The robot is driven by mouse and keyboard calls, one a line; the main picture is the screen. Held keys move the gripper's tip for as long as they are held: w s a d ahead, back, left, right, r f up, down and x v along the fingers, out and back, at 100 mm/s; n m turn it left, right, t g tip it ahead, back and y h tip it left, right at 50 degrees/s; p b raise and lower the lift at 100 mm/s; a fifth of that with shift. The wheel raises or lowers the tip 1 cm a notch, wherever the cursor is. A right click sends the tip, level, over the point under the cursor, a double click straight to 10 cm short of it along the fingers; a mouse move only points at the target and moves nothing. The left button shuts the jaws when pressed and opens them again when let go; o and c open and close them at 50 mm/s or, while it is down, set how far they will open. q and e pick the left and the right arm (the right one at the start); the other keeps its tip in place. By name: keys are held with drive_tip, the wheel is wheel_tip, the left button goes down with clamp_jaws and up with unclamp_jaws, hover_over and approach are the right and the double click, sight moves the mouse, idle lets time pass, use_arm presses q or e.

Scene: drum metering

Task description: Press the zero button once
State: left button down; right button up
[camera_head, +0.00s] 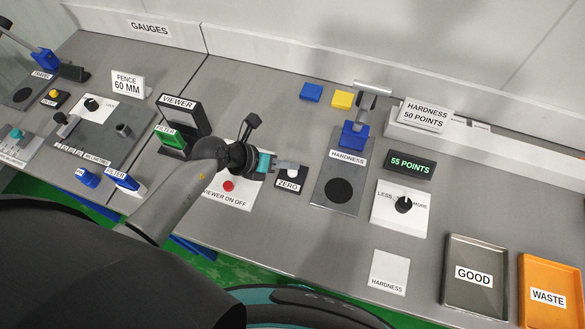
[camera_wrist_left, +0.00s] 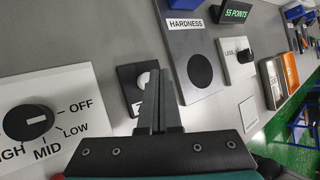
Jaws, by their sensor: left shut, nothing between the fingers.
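The zero button is a pale round cap (camera_head: 292,173) on a small black base (camera_head: 284,187) with a white ZERO label. It also shows in the left wrist view, where the pale cap (camera_wrist_left: 144,80) is partly hidden behind the fingers. My left gripper (camera_head: 284,166) is shut and empty, its fingertips right by the cap in the head view. In the left wrist view the closed fingers (camera_wrist_left: 158,75) overlap the cap's right side. I cannot tell whether they touch it. My right gripper is not in view.
Left of the button is the VIEWER ON OFF plate with a red button (camera_head: 228,186). Right of it stand the HARDNESS tester (camera_head: 345,172), a 55 POINTS display (camera_head: 410,163) and a LESS/MORE knob (camera_head: 404,204). GOOD (camera_head: 448,270) and WASTE (camera_head: 526,290) trays lie at the right.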

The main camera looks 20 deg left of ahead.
sight(288, 173)
use_arm(q)
drive_tip(key=shift+f, duration=0.15)
idle(0.5)
drive_tip(key=shift+f, duration=0.3)
drive_tip(key=shift+f+b, duration=0.5)
idle(0.6)
drive_tip(key=shift+r, duration=0.1)
drive_tip(key=shift+r+p, duration=0.8)
drive_tip(key=shift+p, duration=0.2)
wheel_tip(288, 173, up, 5)
drive_tip(key=p, duration=0.5)
drive_tip(key=shift+r, duration=0.1)
